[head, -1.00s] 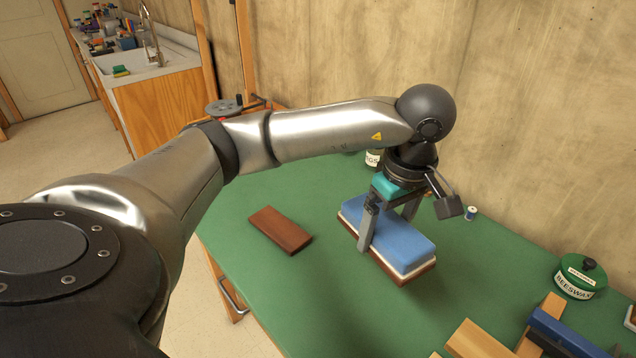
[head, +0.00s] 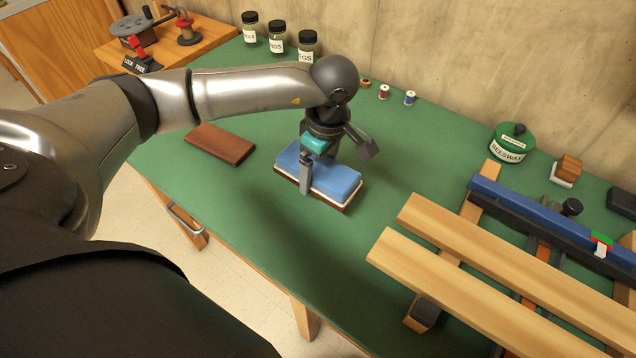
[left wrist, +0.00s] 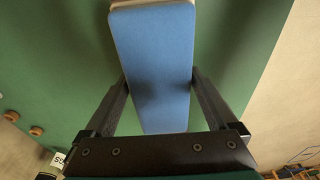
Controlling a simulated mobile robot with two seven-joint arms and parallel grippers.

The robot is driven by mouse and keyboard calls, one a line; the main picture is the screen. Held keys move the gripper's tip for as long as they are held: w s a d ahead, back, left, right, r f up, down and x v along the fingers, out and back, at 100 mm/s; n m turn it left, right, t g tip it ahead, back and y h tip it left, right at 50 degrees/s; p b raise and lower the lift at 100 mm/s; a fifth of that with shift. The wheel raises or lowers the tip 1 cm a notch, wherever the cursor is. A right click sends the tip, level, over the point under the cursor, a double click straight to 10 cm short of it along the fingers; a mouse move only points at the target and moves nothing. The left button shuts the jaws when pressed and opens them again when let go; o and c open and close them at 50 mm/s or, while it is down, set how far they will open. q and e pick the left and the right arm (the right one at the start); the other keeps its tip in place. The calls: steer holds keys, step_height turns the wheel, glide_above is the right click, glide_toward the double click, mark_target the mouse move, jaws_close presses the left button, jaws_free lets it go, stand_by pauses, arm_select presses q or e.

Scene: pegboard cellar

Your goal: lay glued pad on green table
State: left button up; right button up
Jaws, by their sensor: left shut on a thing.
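The glued pad is a block with a blue top (head: 335,180), a white middle layer and a brown base. It is over the middle of the green table (head: 240,240), low and roughly level; I cannot tell whether its base touches the tabletop. My left gripper (head: 308,180) points down from above and is shut across the pad, one finger on its near side. In the left wrist view the blue top (left wrist: 158,70) lies between both fingers. My right gripper is not in view.
A brown block (head: 220,143) lies left of the pad. Wooden bars (head: 480,270) and a blue bar (head: 535,210) fill the right side. A green beeswax tin (head: 512,145), thread spools (head: 384,92) and jars (head: 278,42) stand along the wall. The front middle is clear.

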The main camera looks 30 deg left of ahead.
arm_select(q)
steer(key=shift+f+b, duration=0.4)
steer(key=shift+f, duration=1.9)
steer(key=shift+f, duration=0.1)
steer(key=o, duration=1.1)
steer(key=shift+o, duration=0.2)
steer(key=shift+r, duration=0.45)
steer(key=r, duration=0.3)
steer(key=d+r+p, duration=0.1)
steer(key=r, duration=0.3)
steer(key=r+p, duration=0.1)
steer(key=r, duration=0.3)
steer(key=shift+d+r, duration=0.15)
steer(key=shift+d, duration=0.1)
